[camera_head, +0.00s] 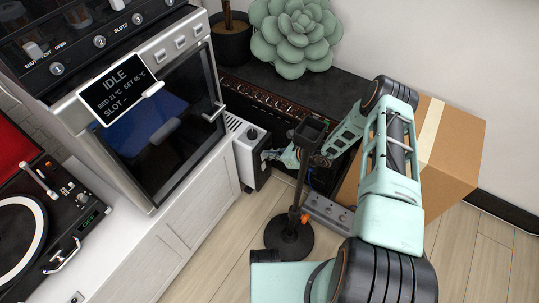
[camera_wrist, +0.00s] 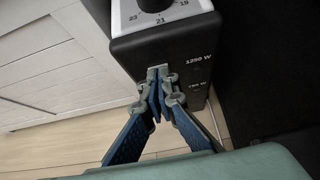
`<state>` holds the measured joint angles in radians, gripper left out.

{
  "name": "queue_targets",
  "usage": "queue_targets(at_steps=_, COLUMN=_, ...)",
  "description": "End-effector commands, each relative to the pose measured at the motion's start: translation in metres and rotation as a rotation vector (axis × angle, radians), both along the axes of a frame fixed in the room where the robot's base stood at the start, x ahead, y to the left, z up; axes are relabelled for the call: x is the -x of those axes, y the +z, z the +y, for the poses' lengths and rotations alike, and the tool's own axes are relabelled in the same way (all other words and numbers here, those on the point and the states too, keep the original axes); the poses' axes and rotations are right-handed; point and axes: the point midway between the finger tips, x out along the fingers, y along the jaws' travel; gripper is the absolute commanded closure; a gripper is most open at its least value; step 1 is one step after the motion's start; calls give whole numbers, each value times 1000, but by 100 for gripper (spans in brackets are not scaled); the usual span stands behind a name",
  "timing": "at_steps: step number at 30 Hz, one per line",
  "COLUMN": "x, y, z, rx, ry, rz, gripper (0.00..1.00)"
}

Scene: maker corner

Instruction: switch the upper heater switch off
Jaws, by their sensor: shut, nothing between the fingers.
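The heater (camera_head: 248,150) is a white ribbed box with a black end panel, standing on the floor beside the cabinet. In the wrist view its black panel (camera_wrist: 135,50) fills the upper middle, under a temperature dial (camera_wrist: 155,3). The upper label reads 1250 W; a smaller, blurred wattage label is below it. My gripper (camera_wrist: 160,80) is shut and empty, its fingertips at or very close to the panel, left of the 1250 W label. The fingers cover the switch area, so neither switch's position can be read. In the head view my gripper (camera_head: 268,155) is at the heater's black end.
The white cabinet (camera_head: 190,225) stands left of the heater, with a printer (camera_head: 165,125) on top.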

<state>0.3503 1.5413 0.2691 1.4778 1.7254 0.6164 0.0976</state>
Motion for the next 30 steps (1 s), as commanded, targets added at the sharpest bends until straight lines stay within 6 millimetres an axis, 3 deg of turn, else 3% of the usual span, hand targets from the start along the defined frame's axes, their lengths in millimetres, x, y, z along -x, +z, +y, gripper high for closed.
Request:
queue_targets(at_steps=7, x=0, y=13, z=0, rx=-1, ry=0, rz=-1, gripper=100)
queue_targets(at_steps=20, x=1, y=13, z=-3, rx=1, ry=0, rz=1, gripper=100)
queue_targets(at_steps=27, x=18, y=16, z=-32, rx=2, ry=-2, rz=0, gripper=100)
queue_targets(at_steps=30, x=31, y=42, z=-47, rx=0, ry=-3, rz=-3, gripper=100)
